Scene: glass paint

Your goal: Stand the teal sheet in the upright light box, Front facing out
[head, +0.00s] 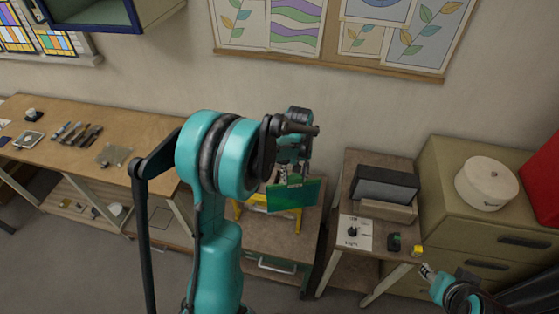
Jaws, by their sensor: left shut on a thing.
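The teal sheet (293,196) hangs from my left gripper (283,180), which is shut on its upper edge. The sheet is held roughly upright, in front of a yellow rack (248,202). I cannot tell which face is its Front. The upright light box (387,185), with a dark frame and grey panel, stands on a small table to the right, apart from the sheet. My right gripper (426,270) is at the lower right, near that table's front edge; its fingers are too small to read.
The small table also bears a paper labelled "Light" with a dark knob (352,232), a dark item (394,242) and a yellow block (417,251). A cabinet (440,160) with a round white drum (487,183) stands right. A wooden bench (90,125) with tools is left.

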